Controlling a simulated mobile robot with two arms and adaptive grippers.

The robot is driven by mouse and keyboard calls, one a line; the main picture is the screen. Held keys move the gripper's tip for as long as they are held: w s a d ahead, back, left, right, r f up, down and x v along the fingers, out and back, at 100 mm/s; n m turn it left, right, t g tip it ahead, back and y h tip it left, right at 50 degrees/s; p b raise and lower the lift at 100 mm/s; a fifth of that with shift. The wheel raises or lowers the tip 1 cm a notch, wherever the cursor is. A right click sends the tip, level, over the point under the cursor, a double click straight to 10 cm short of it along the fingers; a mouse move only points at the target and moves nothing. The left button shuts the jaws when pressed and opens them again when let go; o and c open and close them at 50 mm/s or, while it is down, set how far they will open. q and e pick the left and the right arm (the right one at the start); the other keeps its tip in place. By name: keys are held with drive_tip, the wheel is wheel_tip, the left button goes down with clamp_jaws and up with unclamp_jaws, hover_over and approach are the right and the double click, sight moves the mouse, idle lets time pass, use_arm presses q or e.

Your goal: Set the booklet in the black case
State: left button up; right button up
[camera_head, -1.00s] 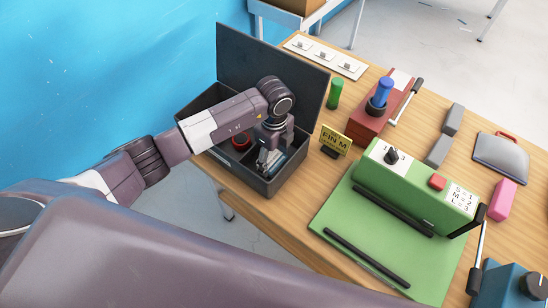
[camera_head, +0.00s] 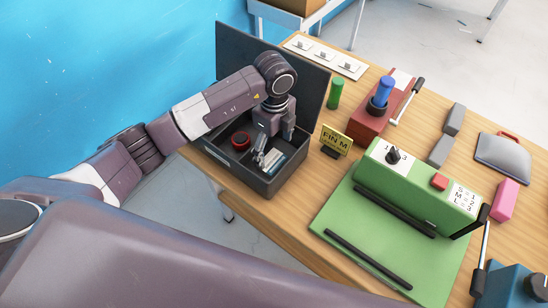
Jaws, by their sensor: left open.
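The black case (camera_head: 285,184) stands open at the table's left edge, its lid (camera_head: 262,62) upright at the back. A flat pale white-and-blue item, which looks like the booklet (camera_head: 272,162), lies inside the case towards the right. It is small and partly covered, so its edges are unclear. My left gripper (camera_head: 275,143) is over the right part of the case, just above the pale item. It is open and appears empty. My right gripper is not in view.
A red round thing (camera_head: 240,140) lies in the case. A green cylinder (camera_head: 335,93), a yellow sign (camera_head: 335,139) and a red block with a blue knob (camera_head: 373,115) stand to the right. A green machine (camera_head: 415,188) fills the table's front.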

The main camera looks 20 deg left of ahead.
sight(274, 163)
use_arm(q)
wheel_tip(274, 163, up, 6)
drive_tip(key=b, duration=0.1)
drive_tip(key=shift+r, duration=0.15)
drive_tip(key=shift+s, duration=0.1)
idle(0.4)
